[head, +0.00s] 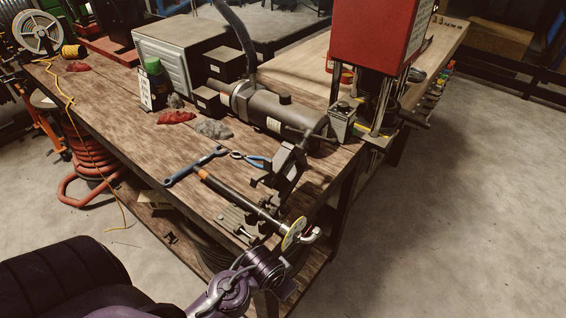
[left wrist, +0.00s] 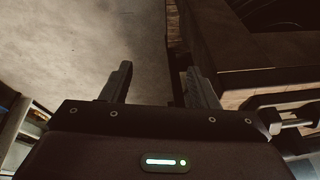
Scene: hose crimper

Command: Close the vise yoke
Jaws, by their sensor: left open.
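The vise stands at the near right corner of the wooden bench. A dark, blocky metal part tilts up there and looks like the vise yoke (head: 287,166), raised and not lying over the hose. A black hose (head: 240,196) with an orange band lies across the corner, ending in a yellow disc and a bright bent fitting (head: 302,234). My left arm reaches in low, just in front of the corner. My left gripper (left wrist: 158,86) is open and empty in the left wrist view, its fingers apart over floor and the bench edge. My right gripper is not in view.
A blue wrench (head: 194,167) and blue-handled pliers (head: 250,160) lie left of the yoke. A grey motor cylinder (head: 270,110) and a red press (head: 372,38) stand behind. Red rags (head: 176,117) lie farther left. Open floor (head: 450,200) is to the right.

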